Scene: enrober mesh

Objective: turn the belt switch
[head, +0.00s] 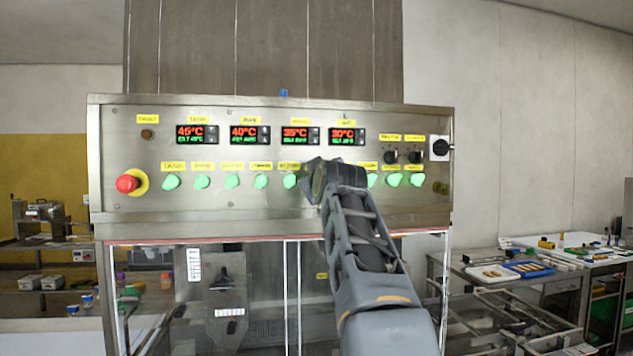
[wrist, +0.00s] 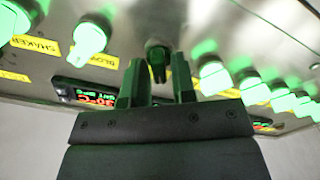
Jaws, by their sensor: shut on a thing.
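The control panel (head: 270,215) carries a row of green rotary switches (head: 232,181) with yellow labels above them. My gripper (head: 330,178) is at this row, right of the middle, and hides the switch there and its label in the head view. In the wrist view my gripper (wrist: 157,75) has its two fingers on either side of a dark switch knob (wrist: 158,52) and is shut on it. This knob looks unlit, while its neighbours (wrist: 90,40) glow green. I cannot read its label, so I cannot tell whether it is the belt switch.
A red emergency button (head: 128,183) is at the panel's left end. Temperature displays (head: 197,135) sit above the row. A black rotary switch (head: 440,147) is at the upper right. Glazed doors are below. A bench with trays (head: 490,272) stands at the right.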

